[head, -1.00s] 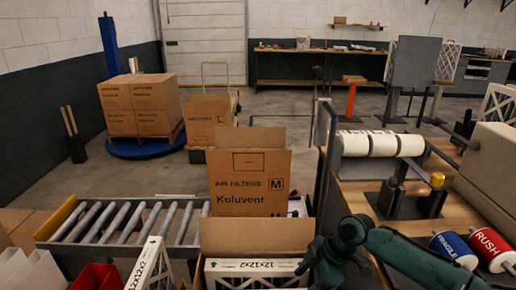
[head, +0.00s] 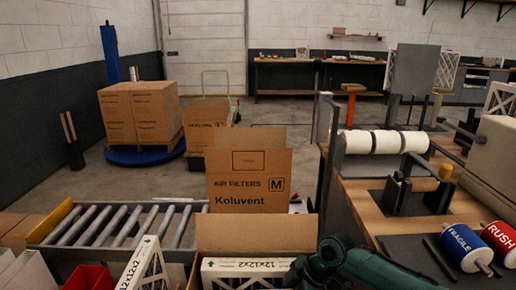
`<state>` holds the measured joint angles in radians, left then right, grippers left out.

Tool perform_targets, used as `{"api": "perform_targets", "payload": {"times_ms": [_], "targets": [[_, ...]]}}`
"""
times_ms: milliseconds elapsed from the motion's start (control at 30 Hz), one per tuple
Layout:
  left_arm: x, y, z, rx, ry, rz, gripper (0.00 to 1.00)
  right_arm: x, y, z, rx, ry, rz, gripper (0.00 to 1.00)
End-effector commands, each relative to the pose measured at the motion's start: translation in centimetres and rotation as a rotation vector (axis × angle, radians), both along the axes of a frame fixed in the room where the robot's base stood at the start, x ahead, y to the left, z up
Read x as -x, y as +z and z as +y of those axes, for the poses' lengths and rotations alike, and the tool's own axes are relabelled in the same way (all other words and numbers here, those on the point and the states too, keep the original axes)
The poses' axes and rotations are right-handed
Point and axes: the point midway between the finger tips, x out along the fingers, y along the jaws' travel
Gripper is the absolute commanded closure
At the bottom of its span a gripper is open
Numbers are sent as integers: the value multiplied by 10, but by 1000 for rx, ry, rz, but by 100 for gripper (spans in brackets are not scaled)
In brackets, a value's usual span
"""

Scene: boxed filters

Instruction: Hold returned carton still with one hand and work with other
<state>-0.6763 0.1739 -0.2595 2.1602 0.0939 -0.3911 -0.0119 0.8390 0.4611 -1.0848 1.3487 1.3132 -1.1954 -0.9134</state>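The open carton (head: 249,194) stands in front of me at the lower middle, its tall far flap printed "AIR FILTERS Koluvent M". A white-framed filter marked 12x12x2 (head: 246,268) sits upright at the carton, cut off by the bottom edge. A second 12x12x2 filter (head: 146,266) leans to its left. My dark green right arm comes in from the lower right and reaches to the right side of the carton. Its gripper's fingers are not visible, and I cannot tell whether it touches the carton. My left arm is not in view.
A roller conveyor (head: 120,226) lies left of the carton. A red bin (head: 90,278) is at the lower left. The wooden bench (head: 372,207) on the right holds a label roll dispenser (head: 385,142) and FRAGILE (head: 465,247) and RUSH (head: 500,241) rolls. Stacked cartons (head: 140,113) stand behind.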

Motion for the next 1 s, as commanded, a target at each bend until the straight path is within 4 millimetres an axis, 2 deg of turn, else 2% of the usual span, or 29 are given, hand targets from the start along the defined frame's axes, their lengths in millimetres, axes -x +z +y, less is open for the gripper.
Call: {"api": "perform_targets", "payload": {"times_ms": [67, 467, 1000], "targets": [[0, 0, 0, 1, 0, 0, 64, 0, 0, 0, 0, 0, 0, 42], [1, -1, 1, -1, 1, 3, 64, 0, 0, 0, 0, 0, 0, 74], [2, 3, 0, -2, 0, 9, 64, 0, 5, 0, -2, 1, 0, 76]]}}
